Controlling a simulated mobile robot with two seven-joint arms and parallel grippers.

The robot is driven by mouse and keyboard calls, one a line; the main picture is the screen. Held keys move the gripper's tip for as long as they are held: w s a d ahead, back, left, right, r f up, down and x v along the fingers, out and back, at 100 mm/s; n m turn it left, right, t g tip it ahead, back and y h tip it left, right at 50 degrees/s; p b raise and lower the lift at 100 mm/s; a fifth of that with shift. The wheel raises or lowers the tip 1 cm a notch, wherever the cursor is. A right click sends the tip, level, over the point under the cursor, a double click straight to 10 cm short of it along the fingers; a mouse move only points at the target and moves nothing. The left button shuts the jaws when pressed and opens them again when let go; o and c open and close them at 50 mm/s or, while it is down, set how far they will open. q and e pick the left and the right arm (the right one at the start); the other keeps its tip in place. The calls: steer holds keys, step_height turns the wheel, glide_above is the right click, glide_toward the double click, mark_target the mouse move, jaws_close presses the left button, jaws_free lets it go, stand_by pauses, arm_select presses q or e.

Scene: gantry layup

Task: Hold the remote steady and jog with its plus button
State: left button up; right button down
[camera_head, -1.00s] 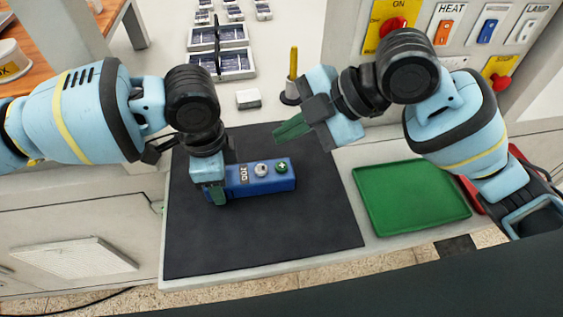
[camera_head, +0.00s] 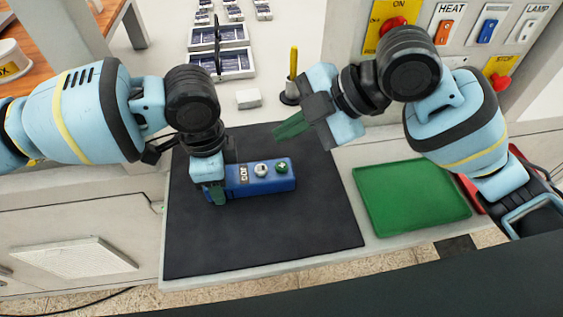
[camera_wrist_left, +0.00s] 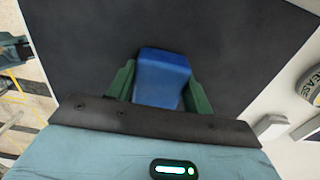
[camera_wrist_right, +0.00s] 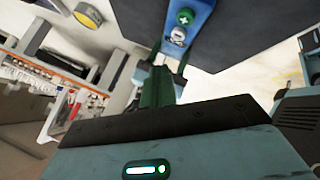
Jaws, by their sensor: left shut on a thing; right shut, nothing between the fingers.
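The blue remote (camera_head: 262,184) lies on the dark mat (camera_head: 270,240), with a JOG label, a pale round button and a green plus button (camera_head: 282,168) at its right end. My left gripper (camera_head: 216,192) is shut on the remote's left end; the left wrist view shows the remote (camera_wrist_left: 162,75) between its green fingers. My right gripper (camera_head: 280,132) is shut and empty, above the mat's back edge and apart from the remote. In the right wrist view its fingers (camera_wrist_right: 158,85) are together, and the plus button (camera_wrist_right: 185,17) shows beyond them.
A green tray (camera_head: 410,198) lies right of the mat. Behind the mat are a small white block (camera_head: 248,98) and a yellow-handled tool in a dark holder (camera_head: 291,85). A panel with switches and red knobs (camera_head: 393,27) stands at the back right.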

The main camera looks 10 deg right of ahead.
mark_target(281, 167)
step_height(281, 167, up, 4)
steer(key=shift+f, duration=0.25)
steer(key=shift+f, duration=0.1)
steer(key=shift+f, duration=4.35)
steer(key=shift+f, duration=0.15)
steer(key=shift+f, duration=0.25)
steer(key=shift+f, duration=0.55)
steer(key=shift+r, duration=1)
